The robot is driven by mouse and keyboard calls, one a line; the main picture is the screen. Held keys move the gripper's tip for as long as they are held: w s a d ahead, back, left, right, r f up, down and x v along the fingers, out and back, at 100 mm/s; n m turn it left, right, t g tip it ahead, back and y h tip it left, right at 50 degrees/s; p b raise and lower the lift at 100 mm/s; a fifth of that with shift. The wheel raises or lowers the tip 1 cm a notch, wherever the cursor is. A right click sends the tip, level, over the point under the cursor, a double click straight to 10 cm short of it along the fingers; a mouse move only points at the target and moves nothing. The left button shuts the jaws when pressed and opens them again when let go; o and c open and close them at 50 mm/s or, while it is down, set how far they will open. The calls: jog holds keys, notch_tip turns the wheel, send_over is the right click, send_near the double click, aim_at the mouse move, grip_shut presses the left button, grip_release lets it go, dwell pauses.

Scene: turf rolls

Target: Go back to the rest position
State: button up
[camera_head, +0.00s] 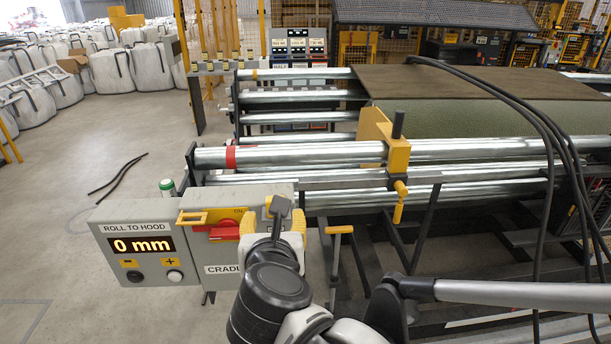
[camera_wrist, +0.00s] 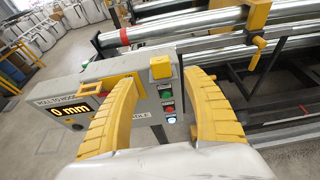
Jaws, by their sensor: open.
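My gripper (camera_head: 272,222) is in front of the right part of a grey control box (camera_head: 110,255) in the head view. In the wrist view its two yellow fingers (camera_wrist: 160,82) stand well apart with nothing held between them. The box front, with a yellow block (camera_wrist: 161,67) on top and green and red buttons, shows in that gap. Whether the fingers touch the box cannot be told. The box's display (camera_head: 142,246) reads 0 mm under "ROLL TO HOOD". A red switch (camera_head: 224,230) and part of a "CRADLE" label show left of my gripper.
Steel rollers (camera_head: 290,155) on a dark frame run behind the box, with a yellow clamp and handle (camera_head: 398,170). Green turf (camera_head: 500,118) lies at the right. Black cables (camera_head: 550,150) hang at the right. Open floor (camera_head: 60,200) lies left, with white bags (camera_head: 112,70) beyond.

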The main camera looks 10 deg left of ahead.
jog(key=shift+s+d+r, duration=0.15)
jog(key=shift+s, duration=0.25)
jog(key=d+f+m+g+h, duration=0.2)
jog(key=d+m, duration=0.6)
jog(key=d, duration=0.2)
jog(key=d+f+m+g+h, duration=0.1)
jog(key=d+f+m+h, duration=0.15)
jog(key=d+m, duration=0.6)
jog(key=s+d+f+m+g, duration=0.1)
jog(key=s+d+m, duration=0.2)
jog(key=m, duration=0.4)
jog(key=s+d+f+m+g, duration=0.1)
jog(key=s+d+f+m, duration=0.1)
jog(key=d+m, duration=0.3)
jog(key=s+d+f+m+g+y, duration=0.1)
jog(key=s+d+m, duration=0.3)
jog(key=m, duration=0.6)
jog(key=shift+d+f+g, duration=0.3)
jog(key=shift+d+f, duration=0.1)
jog(key=shift+d, duration=0.2)
